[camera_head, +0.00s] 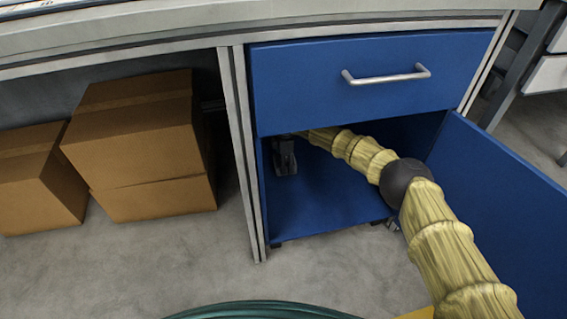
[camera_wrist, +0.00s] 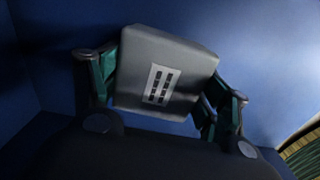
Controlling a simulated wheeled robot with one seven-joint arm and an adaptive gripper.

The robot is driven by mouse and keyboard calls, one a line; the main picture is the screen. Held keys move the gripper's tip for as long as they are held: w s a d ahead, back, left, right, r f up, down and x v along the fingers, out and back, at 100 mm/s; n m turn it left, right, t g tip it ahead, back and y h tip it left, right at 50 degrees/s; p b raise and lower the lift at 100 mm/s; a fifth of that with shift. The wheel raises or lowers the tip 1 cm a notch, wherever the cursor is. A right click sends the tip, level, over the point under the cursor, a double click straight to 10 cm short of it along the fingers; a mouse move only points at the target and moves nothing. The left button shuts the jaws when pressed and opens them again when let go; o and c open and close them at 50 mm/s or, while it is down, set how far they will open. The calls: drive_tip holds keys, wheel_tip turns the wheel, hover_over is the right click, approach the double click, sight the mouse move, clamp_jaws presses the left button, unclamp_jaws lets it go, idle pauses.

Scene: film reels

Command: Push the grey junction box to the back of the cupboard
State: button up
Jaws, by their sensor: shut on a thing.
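The grey junction box (camera_wrist: 185,62) is a pale grey block with a white label of dark marks, tilted in the wrist view. My gripper (camera_wrist: 163,84) has a dark green finger on each side of it and is shut on it. In the head view my arm reaches into the open blue cupboard (camera_head: 318,212), under the drawer. A dark part, seemingly of my gripper (camera_head: 285,156), shows near the cupboard's left wall. I cannot make out the box in the head view. The drawer front hides the upper inside of the cupboard.
The blue cupboard door (camera_head: 510,205) stands open on the right, close to my arm. The drawer (camera_head: 370,75) above is shut, with a metal handle. Cardboard boxes (camera_head: 140,140) sit to the left, beyond a grey table leg. The visible cupboard floor is bare.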

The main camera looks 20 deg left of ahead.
drive_tip(key=shift+d, duration=0.1)
drive_tip(key=o, duration=1.1)
drive_tip(key=shift+o, duration=0.2)
drive_tip(key=shift+r, duration=3.7)
